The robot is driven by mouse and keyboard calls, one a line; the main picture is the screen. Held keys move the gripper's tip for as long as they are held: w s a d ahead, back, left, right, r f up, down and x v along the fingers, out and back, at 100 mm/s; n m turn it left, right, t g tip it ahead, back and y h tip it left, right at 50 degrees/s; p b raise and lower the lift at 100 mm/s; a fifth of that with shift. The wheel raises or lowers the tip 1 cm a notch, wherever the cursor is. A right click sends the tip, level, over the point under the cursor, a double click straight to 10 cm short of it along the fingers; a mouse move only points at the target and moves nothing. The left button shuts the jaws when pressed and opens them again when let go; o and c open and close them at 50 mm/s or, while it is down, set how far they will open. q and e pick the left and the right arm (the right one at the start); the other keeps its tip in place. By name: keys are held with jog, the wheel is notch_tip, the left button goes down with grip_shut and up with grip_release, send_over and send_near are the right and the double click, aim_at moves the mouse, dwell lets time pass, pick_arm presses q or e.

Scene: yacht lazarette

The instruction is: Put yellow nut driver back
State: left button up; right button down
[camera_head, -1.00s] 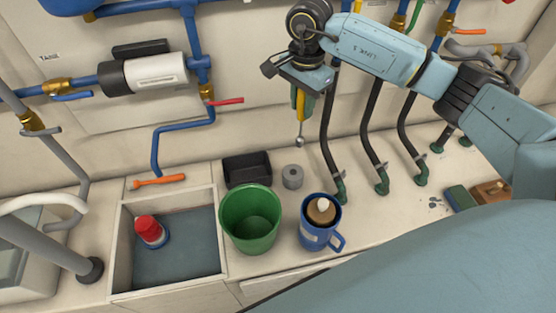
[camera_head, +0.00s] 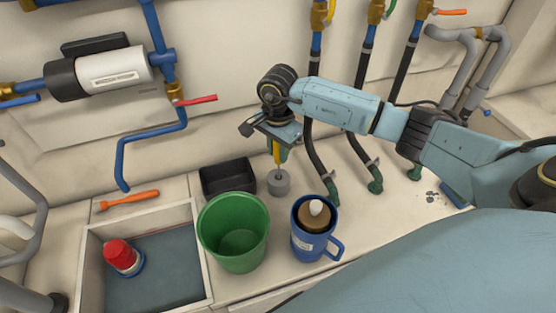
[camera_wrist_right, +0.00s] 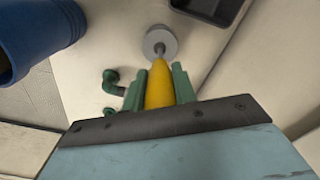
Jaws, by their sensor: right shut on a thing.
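My right gripper (camera_head: 277,146) is shut on the yellow nut driver (camera_head: 277,154) and holds it upright, shaft down. In the right wrist view the yellow handle (camera_wrist_right: 159,86) sits between the green fingertips of the gripper (camera_wrist_right: 159,90). The small grey round holder (camera_head: 279,186) stands on the counter directly under the driver; it also shows in the wrist view (camera_wrist_right: 152,33). The shaft's lower end meets the middle of the holder's top in both views. I cannot tell how far it is inside. My left gripper is not in view.
A black bin (camera_head: 226,180) and a green bucket (camera_head: 232,240) stand left of the holder. A blue mug (camera_head: 313,243) with a brown-and-white thing in it stands to the front right. Dark hoses (camera_head: 318,160) rise close on the right.

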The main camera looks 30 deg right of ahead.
jog(key=shift+f+b, duration=0.55)
jog(key=shift+f, duration=0.7)
jog(key=c, duration=1.1)
grip_release()
notch_tip(320, 180, up, 12)
jog(key=shift+r+p, duration=0.2)
jog(key=shift+p, duration=0.2)
